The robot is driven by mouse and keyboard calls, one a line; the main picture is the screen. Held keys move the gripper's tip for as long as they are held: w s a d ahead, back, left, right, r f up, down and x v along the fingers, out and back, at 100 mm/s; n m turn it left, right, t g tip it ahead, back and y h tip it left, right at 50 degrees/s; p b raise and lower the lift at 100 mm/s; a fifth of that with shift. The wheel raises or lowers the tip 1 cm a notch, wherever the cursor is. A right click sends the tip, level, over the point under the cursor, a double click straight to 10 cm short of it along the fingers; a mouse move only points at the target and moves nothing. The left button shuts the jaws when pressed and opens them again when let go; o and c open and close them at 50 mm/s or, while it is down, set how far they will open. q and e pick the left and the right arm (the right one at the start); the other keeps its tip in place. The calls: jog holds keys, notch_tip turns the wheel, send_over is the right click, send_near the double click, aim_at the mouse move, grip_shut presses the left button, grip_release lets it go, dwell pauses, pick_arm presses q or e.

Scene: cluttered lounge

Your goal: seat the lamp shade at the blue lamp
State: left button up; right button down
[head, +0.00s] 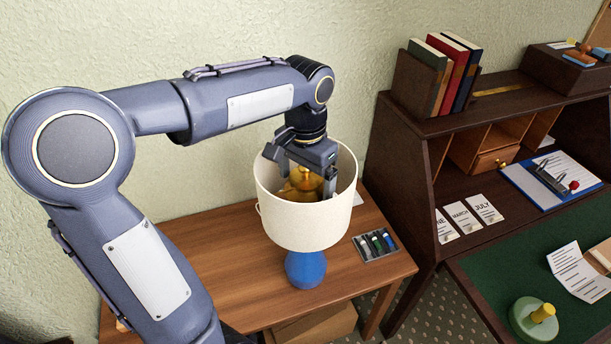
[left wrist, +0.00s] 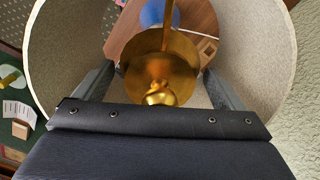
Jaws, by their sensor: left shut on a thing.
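The cream lamp shade (head: 300,228) stands upright above the blue lamp (head: 305,269) in the head view and hides the lamp's upper part. My left gripper (head: 305,182) reaches down into the shade's open top, with its fingers on either side of the brass fitting (head: 302,177). It is shut on the lamp shade by this fitting. In the left wrist view, the shade wall (left wrist: 262,60) surrounds the fingers, and a brass disc with a round knob (left wrist: 158,90) lies between them. Part of the blue base shows beyond the disc. Contact between shade and lamp is hidden. My right gripper is not in view.
The lamp is on a wooden side table (head: 215,250) against the wall. A small tray of markers (head: 375,245) lies to its right. A dark desk with shelves (head: 420,180), books (head: 455,70) and papers stands further right.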

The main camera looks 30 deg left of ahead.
pick_arm(q)
jog(key=shift+f, duration=0.2)
jog(key=o, duration=0.8)
jog(key=shift+c, duration=0.2)
jog(key=shift+r, duration=3.95)
